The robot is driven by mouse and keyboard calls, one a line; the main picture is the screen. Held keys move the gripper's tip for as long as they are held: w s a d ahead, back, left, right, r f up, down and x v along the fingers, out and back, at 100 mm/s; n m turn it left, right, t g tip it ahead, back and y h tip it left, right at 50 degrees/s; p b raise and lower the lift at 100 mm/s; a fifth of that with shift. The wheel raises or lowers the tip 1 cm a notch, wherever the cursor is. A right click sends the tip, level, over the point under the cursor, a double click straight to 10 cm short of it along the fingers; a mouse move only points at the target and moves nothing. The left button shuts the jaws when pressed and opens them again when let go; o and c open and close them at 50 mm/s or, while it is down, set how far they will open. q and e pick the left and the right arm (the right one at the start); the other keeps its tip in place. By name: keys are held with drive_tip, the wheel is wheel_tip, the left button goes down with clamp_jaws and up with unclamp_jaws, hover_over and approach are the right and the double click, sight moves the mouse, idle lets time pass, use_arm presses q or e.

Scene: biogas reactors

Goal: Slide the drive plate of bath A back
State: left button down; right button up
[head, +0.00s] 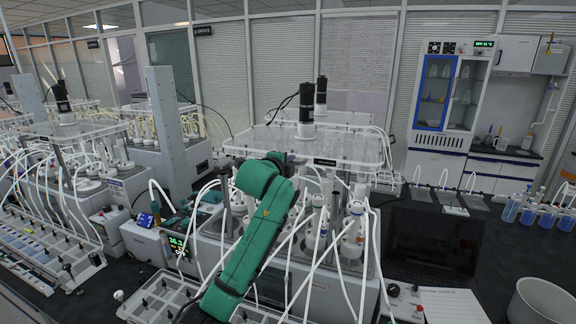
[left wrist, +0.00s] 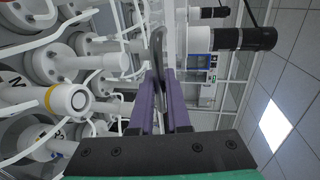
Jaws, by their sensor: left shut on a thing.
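The drive plate (head: 350,148) is a clear flat sheet across the top of the middle bath, with a black motor (head: 306,103) standing on it and a dark label on its front edge. Bottles (head: 352,238) with white tubes stand under it. My green left arm reaches up to the plate's front left. My left gripper (head: 276,157) is mostly hidden by its own wrist there. In the left wrist view its purple fingers (left wrist: 158,78) are shut on a thin grey piece (left wrist: 158,45) at the plate's edge. The motor also shows in the left wrist view (left wrist: 245,38). My right gripper is not in view.
A box with a lit green display (head: 176,243) stands left of my arm. A grey upright post (head: 168,125) and another bath with a motor (head: 62,98) are further left. White tubes loop around the bath. A dark screen (head: 435,240) and a white bucket (head: 541,301) are at right.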

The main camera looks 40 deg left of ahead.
use_arm(q)
drive_tip(key=shift+d, duration=0.1)
drive_tip(key=c, duration=0.9)
unclamp_jaws()
drive_tip(key=shift+s, duration=0.15)
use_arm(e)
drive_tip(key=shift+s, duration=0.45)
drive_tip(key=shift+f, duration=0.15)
use_arm(q)
drive_tip(key=b+v, duration=0.6)
drive_tip(key=v, duration=0.8)
drive_tip(key=shift+s+d+r, duration=0.1)
drive_tip(key=shift+s+d, duration=0.1)
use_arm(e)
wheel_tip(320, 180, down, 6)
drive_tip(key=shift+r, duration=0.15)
